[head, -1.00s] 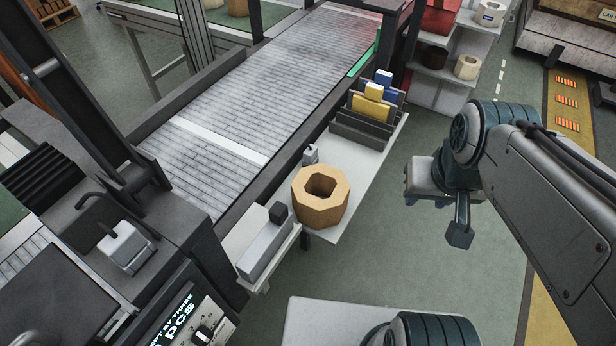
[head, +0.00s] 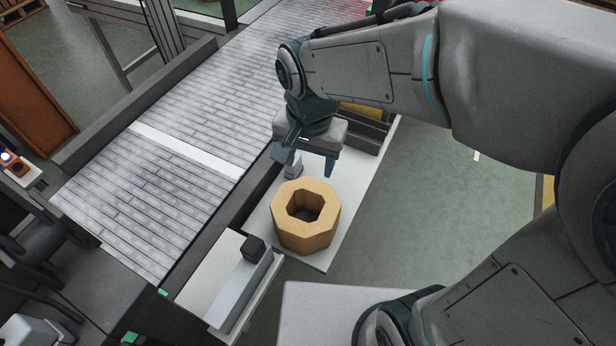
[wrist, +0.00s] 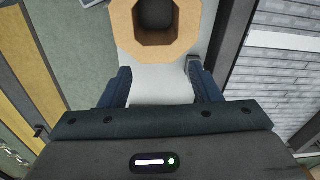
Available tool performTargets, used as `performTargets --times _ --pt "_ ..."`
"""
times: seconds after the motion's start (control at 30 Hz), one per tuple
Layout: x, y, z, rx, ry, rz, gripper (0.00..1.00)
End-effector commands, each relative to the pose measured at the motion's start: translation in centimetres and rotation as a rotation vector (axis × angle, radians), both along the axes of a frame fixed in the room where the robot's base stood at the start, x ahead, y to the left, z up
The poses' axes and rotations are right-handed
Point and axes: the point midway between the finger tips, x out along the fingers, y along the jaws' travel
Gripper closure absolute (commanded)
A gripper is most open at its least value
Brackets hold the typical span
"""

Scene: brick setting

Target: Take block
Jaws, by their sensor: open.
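The block (head: 306,232) is a tan octagonal ring with a dark hole through its middle. It sits on a white side shelf (head: 345,215) beside the conveyor. My gripper (head: 309,168) hangs just behind the block in the head view, fingers pointing down. In the wrist view the block (wrist: 124,32) lies at the top, beyond the fingertips, and my gripper (wrist: 160,78) is open with nothing between its fingers. The gripper is apart from the block.
A grey conveyor (head: 180,185) runs along the left of the shelf. A small grey item (head: 293,166) stands behind the block. A long grey box with a dark cube (head: 253,247) sits in front on a white ledge. Dividers (head: 372,130) stand at the shelf's far end.

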Motion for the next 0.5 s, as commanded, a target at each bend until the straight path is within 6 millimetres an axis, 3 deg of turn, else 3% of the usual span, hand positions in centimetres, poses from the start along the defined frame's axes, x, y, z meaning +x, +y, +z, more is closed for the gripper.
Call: performTargets --times 0.03,0.1,0.2,0.37,0.5 --pt "-0.3 1.7 -1.4 -0.003 0.02 -0.009 0.43" --pt "-0.6 3.4 -2.2 -0.006 0.038 -0.032 0.43" --pt "-1.0 4.8 -2.9 -0.008 0.052 -0.054 0.43" --pt "-1.2 5.3 -4.9 -0.012 0.062 -0.067 0.43" --pt "-1.2 5.2 -7.7 -0.014 0.061 -0.066 0.43"
